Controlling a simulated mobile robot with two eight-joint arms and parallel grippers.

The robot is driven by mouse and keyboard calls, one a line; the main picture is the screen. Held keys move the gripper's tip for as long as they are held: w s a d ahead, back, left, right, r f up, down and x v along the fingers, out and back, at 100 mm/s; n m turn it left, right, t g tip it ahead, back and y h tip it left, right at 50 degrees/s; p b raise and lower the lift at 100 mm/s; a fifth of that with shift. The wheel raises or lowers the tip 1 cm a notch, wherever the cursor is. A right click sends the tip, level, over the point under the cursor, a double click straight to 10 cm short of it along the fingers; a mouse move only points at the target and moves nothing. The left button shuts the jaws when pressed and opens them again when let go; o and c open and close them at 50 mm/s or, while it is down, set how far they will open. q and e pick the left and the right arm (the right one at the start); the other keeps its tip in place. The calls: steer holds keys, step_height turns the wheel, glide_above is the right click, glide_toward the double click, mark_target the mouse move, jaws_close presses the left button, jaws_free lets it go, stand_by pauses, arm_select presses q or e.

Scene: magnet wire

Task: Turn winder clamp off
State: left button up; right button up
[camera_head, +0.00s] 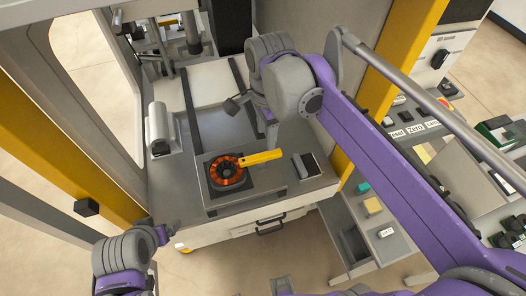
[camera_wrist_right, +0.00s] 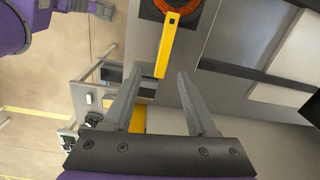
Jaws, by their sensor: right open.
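The winder clamp shows as a yellow lever (camera_head: 262,157) on a round black winder with an orange copper coil (camera_head: 227,172). It points to the right from the coil in the head view. In the right wrist view the lever (camera_wrist_right: 167,45) runs down from the coil (camera_wrist_right: 176,8) and its free end lies between the fingertips in the picture. My right gripper (camera_head: 250,108) is open and empty, apart from the lever and seemingly above the bench behind it; its two fingers also show in the wrist view (camera_wrist_right: 160,74). My left arm is at the lower left; its jaws are not clear.
The winder sits on a grey bench (camera_head: 185,205). A small dark box (camera_head: 306,166) stands right of the lever. A grey cylinder (camera_head: 157,122) is at the bench's left. Yellow frame posts (camera_head: 408,40) and a control panel (camera_head: 408,128) bound the right side.

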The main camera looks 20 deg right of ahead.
mark_target(262, 155)
steer(key=shift+m, duration=0.7)
steer(key=f, duration=0.6)
steer(key=w+f, duration=0.1)
steer(key=f, duration=0.3)
steer(key=shift+w+a, duration=0.1)
steer(key=shift+a, duration=0.25)
jaws_close()
